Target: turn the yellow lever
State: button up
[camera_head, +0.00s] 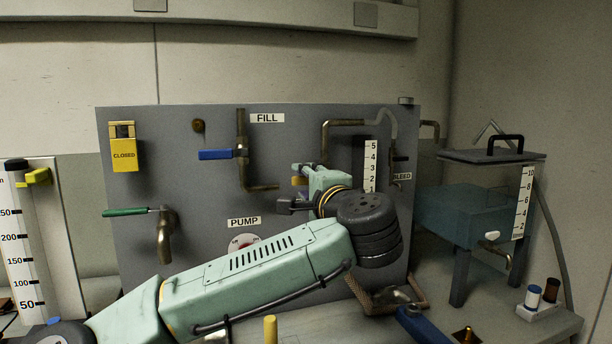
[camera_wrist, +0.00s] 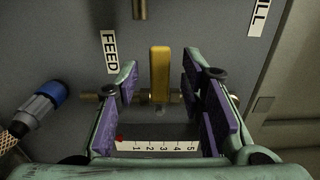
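The yellow lever (camera_wrist: 160,72) stands upright in the wrist view, on a brass valve with a horizontal pipe, beside the FEED label (camera_wrist: 110,52). My gripper (camera_wrist: 161,82) is open, with one purple-padded finger on each side of the lever. A gap shows between the lever and each pad, so it is not gripped. In the head view my gripper (camera_head: 309,172) is at the grey panel, below and right of the blue lever (camera_head: 215,154). A small yellow-brown bit shows by its fingers; my arm hides most of the valve there.
The panel (camera_head: 200,220) also carries a green lever (camera_head: 125,212), a yellow CLOSED tag (camera_head: 124,156) and a scale strip (camera_head: 370,160). A blue hose fitting (camera_wrist: 42,103) lies left of my fingers. The tank (camera_head: 465,210) stands at right.

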jog(key=shift+w+a, duration=0.15)
jog(key=shift+w, duration=0.3)
grip_shut()
dwell(0.7)
